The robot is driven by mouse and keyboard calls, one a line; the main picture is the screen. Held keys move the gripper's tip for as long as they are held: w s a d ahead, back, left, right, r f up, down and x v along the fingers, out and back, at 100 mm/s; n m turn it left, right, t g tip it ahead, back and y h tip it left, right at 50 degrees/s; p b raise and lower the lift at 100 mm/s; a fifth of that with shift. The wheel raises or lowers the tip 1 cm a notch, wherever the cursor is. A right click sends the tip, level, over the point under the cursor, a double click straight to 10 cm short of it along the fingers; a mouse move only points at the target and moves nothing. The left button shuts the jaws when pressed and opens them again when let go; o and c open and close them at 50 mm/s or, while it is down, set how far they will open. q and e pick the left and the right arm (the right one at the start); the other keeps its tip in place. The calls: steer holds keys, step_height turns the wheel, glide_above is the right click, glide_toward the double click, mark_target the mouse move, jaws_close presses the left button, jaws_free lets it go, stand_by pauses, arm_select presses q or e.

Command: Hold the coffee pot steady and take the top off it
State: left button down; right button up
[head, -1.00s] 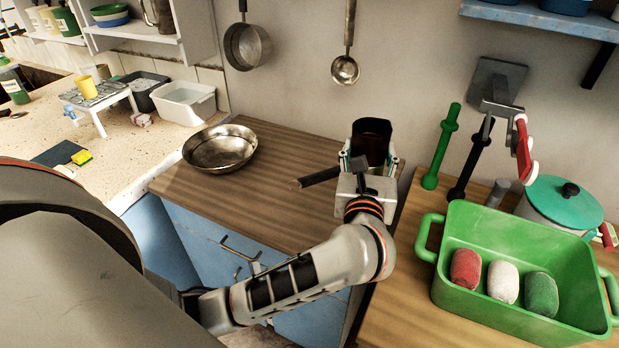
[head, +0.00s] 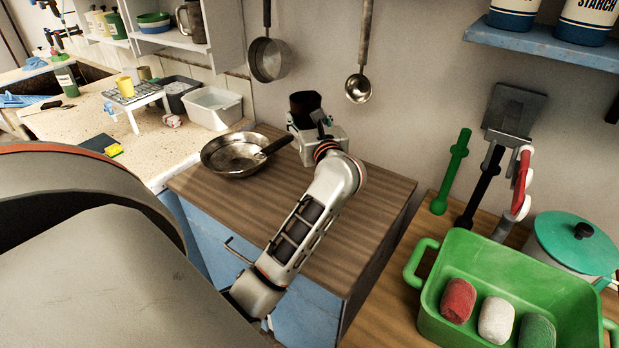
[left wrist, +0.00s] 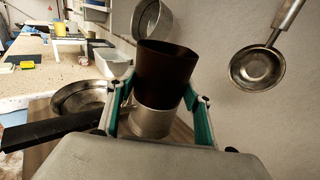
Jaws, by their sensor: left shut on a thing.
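The coffee pot (head: 305,104) has a dark brown upper part and a metal lower part (left wrist: 151,122), best seen in the left wrist view. The pot looks upright or nearly so, over the back of the wooden counter. Its bottom is hidden, so I cannot tell whether it touches the counter. My right gripper is not in view.
A metal pan (head: 228,166) sits left of the pot. A saucepan (head: 268,60) and a ladle (head: 358,88) hang on the wall behind. A green tub (head: 430,300) with coloured rolls and a teal-lidded pot (head: 570,240) stand right. The wooden counter's front (head: 330,250) is clear.

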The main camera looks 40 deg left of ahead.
arm_select(q)
step_height(320, 180, down, 17)
steer(key=shift+r+b, duration=0.2)
steer(key=shift+b, duration=0.5)
steer(key=shift+f, duration=0.15)
steer(key=shift+f, duration=0.1)
steer(key=c, duration=1)
jaws_free()
steer(key=shift+o, duration=0.2)
steer(key=shift+r, duration=0.25)
steer(key=b+v, duration=0.1)
steer(key=v, duration=1.1)
steer(key=shift+d, duration=0.1)
